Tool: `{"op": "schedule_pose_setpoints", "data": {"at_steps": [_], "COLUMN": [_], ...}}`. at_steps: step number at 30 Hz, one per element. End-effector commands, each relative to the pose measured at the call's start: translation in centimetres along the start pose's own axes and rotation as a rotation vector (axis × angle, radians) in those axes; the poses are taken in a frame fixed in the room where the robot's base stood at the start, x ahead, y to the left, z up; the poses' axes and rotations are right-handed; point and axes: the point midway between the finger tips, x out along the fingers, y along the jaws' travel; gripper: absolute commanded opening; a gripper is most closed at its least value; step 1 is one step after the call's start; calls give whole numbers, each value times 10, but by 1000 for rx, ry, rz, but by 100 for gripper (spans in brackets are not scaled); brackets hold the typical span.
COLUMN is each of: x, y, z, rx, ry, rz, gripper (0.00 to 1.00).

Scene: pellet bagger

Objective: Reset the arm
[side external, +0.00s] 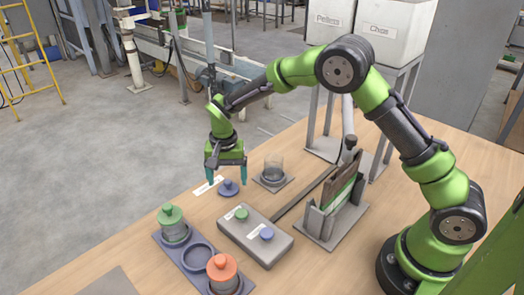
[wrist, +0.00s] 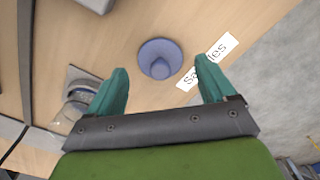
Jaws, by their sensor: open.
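My gripper (side external: 227,176) hangs over the wooden table, pointing down, with its two teal fingers apart and nothing between them. In the wrist view my gripper (wrist: 160,88) shows the same wide gap. A blue knobbed lid (side external: 228,188) lies on the table below the fingers. The lid (wrist: 160,59) also shows in the wrist view, beyond and between the fingertips, apart from them. A white label (side external: 207,186) lies beside the lid; in the wrist view the label (wrist: 206,62) is partly hidden by the right finger.
A clear jar (side external: 273,167) stands on a grey plate right of my gripper. A bag holder (side external: 332,212) and hopper stand (side external: 380,120) are at right.

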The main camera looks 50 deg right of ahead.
Motion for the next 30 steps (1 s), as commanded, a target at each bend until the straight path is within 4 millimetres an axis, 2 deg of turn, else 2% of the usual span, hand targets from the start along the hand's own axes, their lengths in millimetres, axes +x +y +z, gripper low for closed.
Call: {"op": "schedule_pose_setpoints", "data": {"at_steps": [3, 4, 8, 9, 30], "x": [24, 10, -17, -22, -31], "y": [1, -1, -1, 6, 109], "z": [0, -1, 0, 4, 72], "rx": [1, 1, 1, 0, 1], "ry": [-3, 3, 3, 1, -1], "rz": [2, -6, -5, -3, -1], "gripper": [84, 84, 84, 84, 84]}}
